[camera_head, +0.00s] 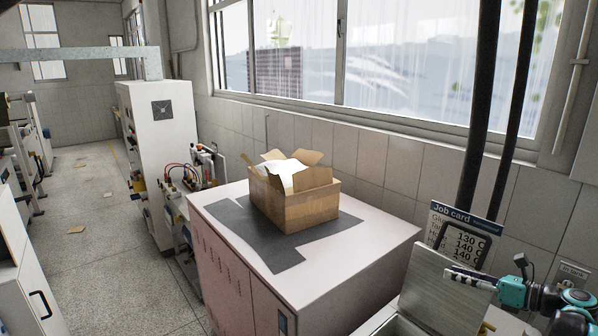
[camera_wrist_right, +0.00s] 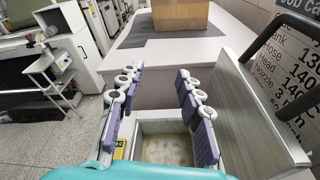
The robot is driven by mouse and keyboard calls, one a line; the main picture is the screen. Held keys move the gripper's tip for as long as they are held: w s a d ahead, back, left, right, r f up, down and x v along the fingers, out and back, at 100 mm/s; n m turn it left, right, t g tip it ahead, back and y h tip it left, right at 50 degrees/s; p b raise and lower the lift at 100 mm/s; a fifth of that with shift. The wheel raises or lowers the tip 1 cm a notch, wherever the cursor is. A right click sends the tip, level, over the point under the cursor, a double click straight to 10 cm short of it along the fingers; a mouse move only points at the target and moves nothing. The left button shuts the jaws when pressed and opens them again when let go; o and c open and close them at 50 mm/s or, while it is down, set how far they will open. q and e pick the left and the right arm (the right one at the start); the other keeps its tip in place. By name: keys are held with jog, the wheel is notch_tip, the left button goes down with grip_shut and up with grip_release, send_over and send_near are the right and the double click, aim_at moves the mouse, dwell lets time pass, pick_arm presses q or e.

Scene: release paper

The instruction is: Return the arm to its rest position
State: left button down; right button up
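My right gripper (camera_head: 462,279) shows at the lower right of the head view, in front of a raised grey metal lid. In the right wrist view its two purple-padded fingers (camera_wrist_right: 157,85) are apart with nothing between them. The gripper is above an open-topped metal tank (camera_wrist_right: 165,148), with the lid (camera_wrist_right: 240,110) to its right. An open cardboard box (camera_head: 300,210) stands on the cabinet, well apart from the gripper, with white paper (camera_head: 286,172) showing among its raised flaps. My left gripper is not in view.
The pale cabinet (camera_head: 345,255) carries a dark mat (camera_head: 228,222) under the box. A job card (camera_head: 462,236) and dark upright pipes (camera_head: 481,120) stand behind the lid. A white machine (camera_head: 165,130) stands at left, with open floor (camera_head: 110,270) nearer.

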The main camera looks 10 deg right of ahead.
jog(key=s+a+f+n+g+h+b, duration=0.1)
jog(key=a+f+n+g+b, duration=0.15)
jog(key=a+n, duration=0.45)
jog(key=s+a+f+n+g+h+b, duration=0.15)
jog(key=a+f, duration=0.25)
jog(key=a, duration=0.6)
jog(key=s+a+f+n+g+h+b, duration=0.1)
jog(key=a+f+n+g, duration=0.15)
jog(key=a+n, duration=0.5)
jog(key=s+a+f+n+h+b, duration=0.4)
jog(key=s+a+f+n, duration=0.7)
jog(key=n, duration=0.6)
jog(key=shift+s+f+n+h, duration=0.35)
jog(key=shift+s+f, duration=0.7)
jog(key=shift+s, duration=0.4)
jog(key=shift+d, duration=0.15)
